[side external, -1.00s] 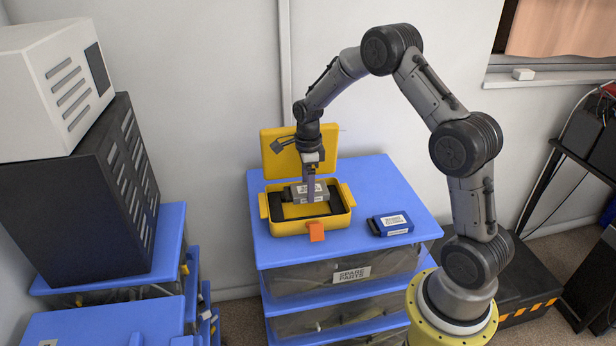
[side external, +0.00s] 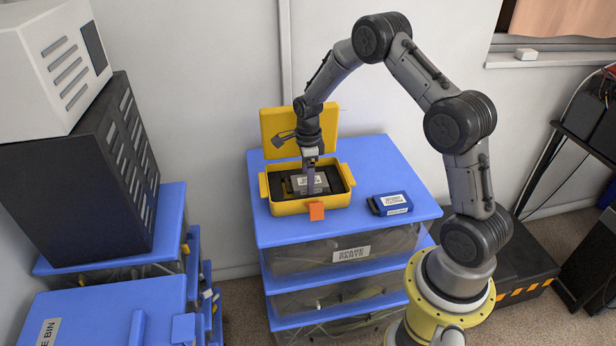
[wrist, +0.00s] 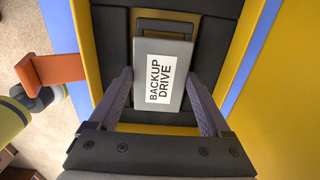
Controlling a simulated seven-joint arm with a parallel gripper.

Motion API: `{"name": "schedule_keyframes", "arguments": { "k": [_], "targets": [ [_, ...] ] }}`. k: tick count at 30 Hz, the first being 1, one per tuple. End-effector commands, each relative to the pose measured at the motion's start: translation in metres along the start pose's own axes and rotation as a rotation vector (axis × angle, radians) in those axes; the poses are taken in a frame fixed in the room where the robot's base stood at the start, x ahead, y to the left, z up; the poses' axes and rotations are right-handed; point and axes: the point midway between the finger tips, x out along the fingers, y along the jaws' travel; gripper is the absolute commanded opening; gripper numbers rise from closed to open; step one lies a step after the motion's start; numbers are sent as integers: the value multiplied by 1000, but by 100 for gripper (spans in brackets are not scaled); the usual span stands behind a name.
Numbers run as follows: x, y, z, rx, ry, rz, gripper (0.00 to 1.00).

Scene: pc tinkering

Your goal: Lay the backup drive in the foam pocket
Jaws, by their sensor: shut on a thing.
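The backup drive (wrist: 162,75) is a grey block with a white label and a dark handle loop, lying flat in the wrist view. My gripper (wrist: 160,95) is shut on it, one finger on each long side. The yellow case (side external: 276,208) stands open on the blue top, with black foam (wrist: 112,45) inside. In the side view my gripper (side external: 311,190) points down into the case, and the drive (side external: 298,184) sits low, within the case walls. The pocket is mostly hidden under the drive; I cannot tell whether the drive touches its floor.
The case's yellow lid (side external: 270,130) stands up at the back. An orange latch (side external: 317,211) juts from the front. A blue labelled box (side external: 390,203) lies to the right on the blue drawer top (side external: 400,165). The top's right side is otherwise clear.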

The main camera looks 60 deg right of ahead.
Motion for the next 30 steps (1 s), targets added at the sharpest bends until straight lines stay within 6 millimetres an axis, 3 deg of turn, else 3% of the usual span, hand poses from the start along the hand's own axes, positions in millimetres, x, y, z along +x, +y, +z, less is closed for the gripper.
{"name": "schedule_keyframes", "arguments": {
  "k": [3,4,6,17,23,30],
  "targets": [
    [1,0,0,0,-1,-1,14],
    [1,0,0,0,-1,-1,85],
    [1,0,0,0,-1,-1,98],
    [-3,1,0,0,1,4,100],
    [-34,0,0,0,-2,-3,100],
    [-88,-1,1,0,-3,-7,100]
  ]
}}
